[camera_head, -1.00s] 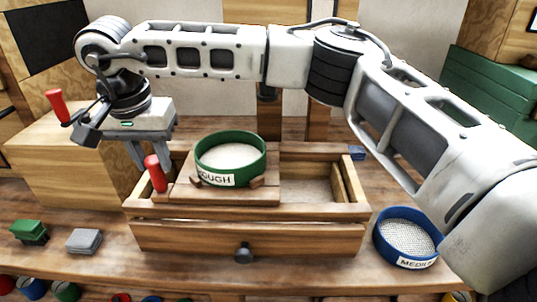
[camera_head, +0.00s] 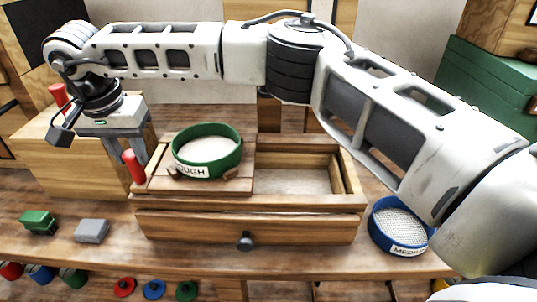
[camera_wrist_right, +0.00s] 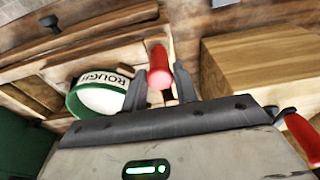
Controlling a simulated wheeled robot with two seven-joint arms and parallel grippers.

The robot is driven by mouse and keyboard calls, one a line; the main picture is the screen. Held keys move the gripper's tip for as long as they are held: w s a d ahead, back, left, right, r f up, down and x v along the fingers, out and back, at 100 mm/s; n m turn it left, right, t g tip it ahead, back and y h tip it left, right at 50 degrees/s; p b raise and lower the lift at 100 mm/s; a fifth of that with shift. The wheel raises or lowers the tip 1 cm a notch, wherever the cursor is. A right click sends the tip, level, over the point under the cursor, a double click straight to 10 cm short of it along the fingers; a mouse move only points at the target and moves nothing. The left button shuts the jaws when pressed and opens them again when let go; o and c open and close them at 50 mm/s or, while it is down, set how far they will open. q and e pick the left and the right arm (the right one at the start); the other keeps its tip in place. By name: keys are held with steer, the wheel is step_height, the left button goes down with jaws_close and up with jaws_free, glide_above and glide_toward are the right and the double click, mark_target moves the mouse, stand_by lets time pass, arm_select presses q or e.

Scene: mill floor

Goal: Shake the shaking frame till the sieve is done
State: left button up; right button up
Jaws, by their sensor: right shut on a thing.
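The shaking frame (camera_head: 240,183) is a wooden sliding board on top of a wooden box (camera_head: 310,203), and it sits at the box's left end. The green sieve marked ROUGH (camera_head: 232,163) stands on it, with pale material inside. My right gripper (camera_head: 136,165) is shut on the frame's red handle (camera_head: 133,167). The right wrist view shows the handle (camera_wrist_right: 159,68) between the two fingers (camera_wrist_right: 160,88) and the green sieve (camera_wrist_right: 98,100) beside them. My left gripper is not in view.
The open part of the box (camera_head: 300,180) shows pale material on its floor. A drawer with a black knob (camera_head: 244,241) is below. A blue sieve marked MEDIUM (camera_head: 385,238) stands to the right. A wooden block (camera_head: 65,165) stands left; green and grey blocks lie at the front left.

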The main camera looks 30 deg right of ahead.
steer(key=s+d, duration=0.1)
steer(key=d, duration=0.1)
steer(key=s+d+b, duration=0.1)
steer(key=s+d, duration=0.1)
steer(key=s+d+b, duration=0.1)
steer(key=d, duration=0.1)
steer(key=shift+s+d, duration=0.15)
steer(key=shift+d, duration=0.15)
steer(key=w+a+p, duration=0.1)
steer(key=a, duration=0.1)
steer(key=w+a+p, duration=0.1)
steer(key=w+a, duration=0.1)
steer(key=a, duration=0.1)
steer(key=w+a+p, duration=0.1)
steer(key=w+a, duration=0.1)
steer(key=shift+w+a+r+p, duration=0.1)
steer(key=shift+a+p, duration=0.3)
steer(key=shift+w+a, duration=0.15)
